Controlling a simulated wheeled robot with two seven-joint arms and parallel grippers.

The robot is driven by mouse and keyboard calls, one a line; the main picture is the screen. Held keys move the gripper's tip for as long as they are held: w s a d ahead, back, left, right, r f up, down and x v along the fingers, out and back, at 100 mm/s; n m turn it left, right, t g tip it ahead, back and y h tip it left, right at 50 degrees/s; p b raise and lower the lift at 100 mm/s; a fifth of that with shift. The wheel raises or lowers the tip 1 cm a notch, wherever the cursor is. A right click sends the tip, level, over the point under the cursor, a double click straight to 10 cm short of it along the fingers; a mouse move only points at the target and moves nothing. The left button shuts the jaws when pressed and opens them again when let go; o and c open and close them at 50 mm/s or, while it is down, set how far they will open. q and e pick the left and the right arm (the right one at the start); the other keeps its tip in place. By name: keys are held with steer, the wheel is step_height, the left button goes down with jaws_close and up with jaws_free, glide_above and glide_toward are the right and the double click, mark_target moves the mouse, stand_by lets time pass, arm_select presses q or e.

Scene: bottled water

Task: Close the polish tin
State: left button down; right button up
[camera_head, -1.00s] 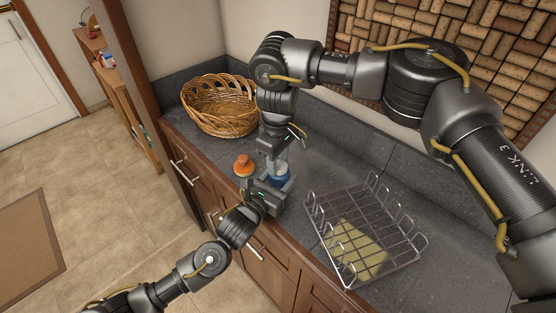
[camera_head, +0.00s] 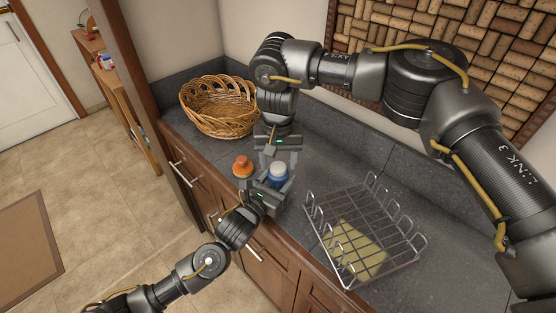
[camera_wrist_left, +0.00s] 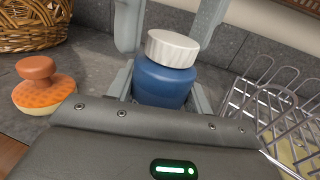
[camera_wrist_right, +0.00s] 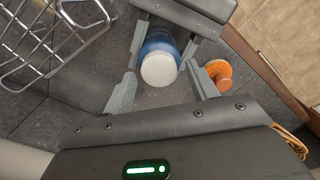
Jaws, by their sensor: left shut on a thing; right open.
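The polish tin is a blue jar (camera_wrist_left: 162,86) with a white ribbed lid (camera_wrist_left: 173,48) on top; I cannot tell how tightly the lid sits. The jar stands on the grey counter near its front edge and also shows in the head view (camera_head: 279,180). My left gripper (camera_head: 272,187) is shut around the jar's body from the front. My right gripper (camera_wrist_right: 161,88) points down from above, open, its fingers on either side of the white lid (camera_wrist_right: 158,69) and apart from it.
An orange-handled scrubber (camera_head: 242,165) stands just left of the jar. A wicker basket (camera_head: 218,108) is at the back left. A wire dish rack (camera_head: 365,235) lies to the right, over a yellowish patch. A wall rises behind the counter.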

steer(key=shift+r, duration=2.25)
